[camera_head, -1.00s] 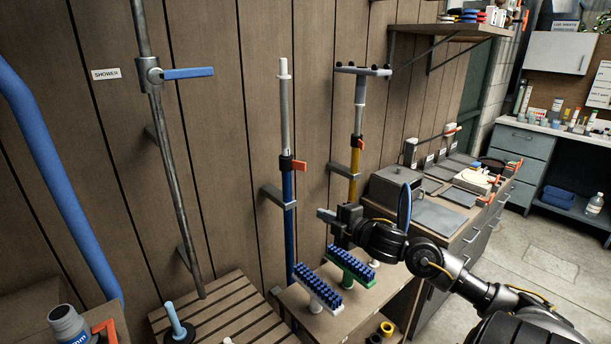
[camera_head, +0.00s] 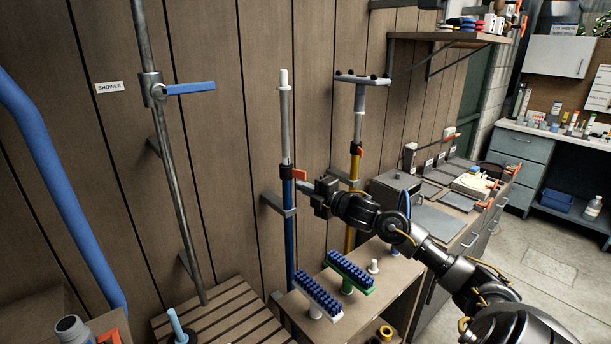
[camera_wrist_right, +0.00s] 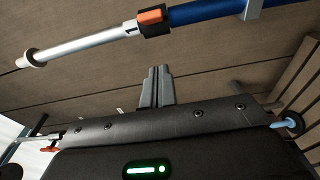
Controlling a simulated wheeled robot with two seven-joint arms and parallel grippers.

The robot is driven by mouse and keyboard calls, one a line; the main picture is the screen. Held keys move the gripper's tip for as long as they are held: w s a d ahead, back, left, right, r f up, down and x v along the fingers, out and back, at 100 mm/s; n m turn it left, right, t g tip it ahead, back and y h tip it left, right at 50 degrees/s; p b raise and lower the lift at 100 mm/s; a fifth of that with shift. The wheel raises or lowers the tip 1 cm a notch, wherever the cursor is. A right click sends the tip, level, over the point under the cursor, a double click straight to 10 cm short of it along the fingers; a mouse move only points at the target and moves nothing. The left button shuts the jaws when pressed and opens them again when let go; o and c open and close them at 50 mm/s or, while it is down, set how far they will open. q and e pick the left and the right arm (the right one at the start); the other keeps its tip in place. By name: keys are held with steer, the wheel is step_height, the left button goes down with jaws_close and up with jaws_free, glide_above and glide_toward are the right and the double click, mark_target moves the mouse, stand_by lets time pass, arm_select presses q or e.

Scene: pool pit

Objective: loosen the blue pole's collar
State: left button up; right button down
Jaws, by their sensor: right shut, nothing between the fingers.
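The blue pole (camera_head: 289,235) stands upright against the plank wall, with a light grey upper section (camera_head: 286,130). Its black collar (camera_head: 287,171) has an orange lever (camera_head: 300,174) pointing right. My right gripper (camera_head: 304,187) is shut and empty, its tip just below and right of the lever; contact cannot be told in the head view. In the right wrist view the shut fingers (camera_wrist_right: 157,88) point toward the wall, with a visible gap to the collar (camera_wrist_right: 154,24) and orange lever (camera_wrist_right: 151,16) above them. My left gripper is out of view.
A yellow pole (camera_head: 352,175) with its own orange lever stands to the right, behind my right arm. A grey bracket (camera_head: 275,203) holds the blue pole. Two brushes (camera_head: 318,294) lie on the low shelf below. A shower pipe (camera_head: 172,180) with a blue handle is left.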

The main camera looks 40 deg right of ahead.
mark_target(305, 179)
steer(key=w+d+p, duration=0.2)
steer(key=w+d, duration=0.1)
steer(key=shift+w+d, duration=0.3)
steer(key=shift+w, duration=0.1)
steer(key=shift+f, duration=0.1)
